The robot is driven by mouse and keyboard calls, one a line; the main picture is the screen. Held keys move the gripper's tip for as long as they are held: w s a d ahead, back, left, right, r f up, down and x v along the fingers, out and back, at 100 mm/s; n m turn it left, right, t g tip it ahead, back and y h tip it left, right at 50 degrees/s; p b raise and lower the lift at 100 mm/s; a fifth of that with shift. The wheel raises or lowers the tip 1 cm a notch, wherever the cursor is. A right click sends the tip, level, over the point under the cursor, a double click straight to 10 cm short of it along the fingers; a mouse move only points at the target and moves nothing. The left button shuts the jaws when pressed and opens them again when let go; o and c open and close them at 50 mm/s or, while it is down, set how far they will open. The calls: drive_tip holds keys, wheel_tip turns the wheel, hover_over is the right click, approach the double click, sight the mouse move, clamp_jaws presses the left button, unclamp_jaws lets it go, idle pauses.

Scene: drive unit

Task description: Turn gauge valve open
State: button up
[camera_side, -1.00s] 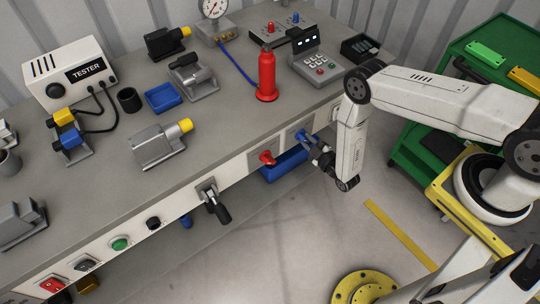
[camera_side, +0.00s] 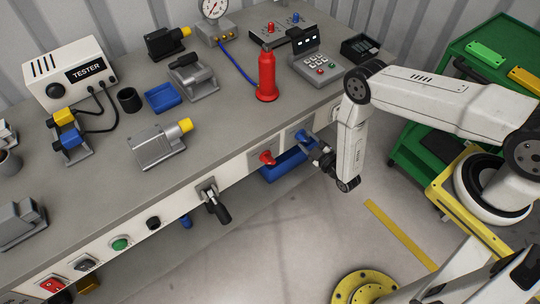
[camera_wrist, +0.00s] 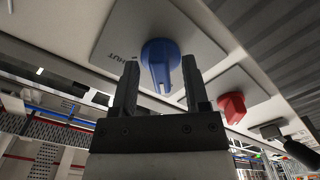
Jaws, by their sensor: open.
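A blue valve knob (camera_side: 303,135) sits on a plate on the bench's front panel. In the wrist view the blue knob (camera_wrist: 160,62) shows its grip bar pointing down in the picture, with partly hidden lettering that seems to read SHUT at its left. My gripper (camera_wrist: 160,72) is open, with one finger on each side of the knob and nothing held. In the side view my gripper (camera_side: 324,157) is just in front of the knob, with a small gap. A pressure gauge (camera_side: 214,8) stands at the back of the bench, with a blue hose running from it.
A red knob (camera_side: 267,158) is on the panel beside the blue one, also in the wrist view (camera_wrist: 232,107). A black-handled lever (camera_side: 217,206) is further left. A blue bin (camera_side: 285,164) hangs below the knobs.

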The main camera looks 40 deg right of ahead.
drive_tip(key=s, duration=0.7)
drive_tip(key=shift+s, duration=0.3)
drive_tip(key=w+d+f+m+g+h, duration=0.1)
drive_tip(key=w+d+m+g+h, duration=0.25)
drive_tip(key=m+g, duration=0.35)
wheel_tip(320, 180, up, 19)
drive_tip(key=w+a+m+g+y, duration=0.1)
drive_tip(key=a+g+y, duration=0.15)
drive_tip(key=g, duration=0.25)
drive_tip(key=s+r+m+g+y, duration=0.1)
drive_tip(key=s+r+g, duration=0.2)
drive_tip(key=s+r, duration=0.8)
drive_tip(key=v, duration=0.3)
drive_tip(key=shift+a+r, duration=0.2)
